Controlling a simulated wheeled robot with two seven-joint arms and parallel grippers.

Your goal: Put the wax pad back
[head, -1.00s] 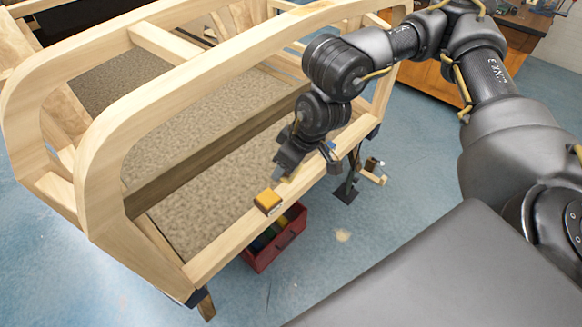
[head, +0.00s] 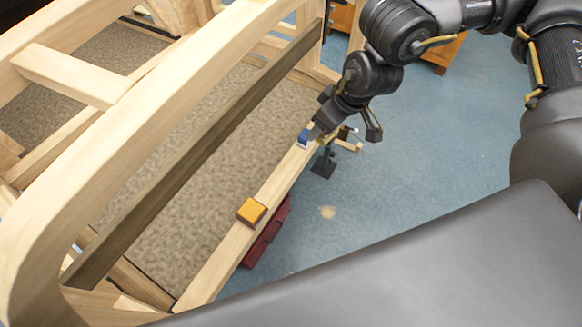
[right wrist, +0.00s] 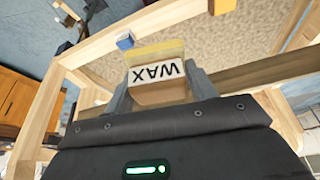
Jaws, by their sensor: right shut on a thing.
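A wax pad (right wrist: 157,72), yellow along its top edge with a white "WAX" label that reads upside down, is held between the fingers of my right gripper (right wrist: 158,88) in the right wrist view. In the head view my right gripper (head: 318,132) is over the near rail, close to a blue block; the pad cannot be made out there. My left gripper is not in view.
A yellow-orange block (head: 251,211) sits on the near wooden rail (head: 222,262). The blue block (head: 303,138) is further along it and also shows in the wrist view (right wrist: 125,41). A red box (head: 268,235) is below the rail.

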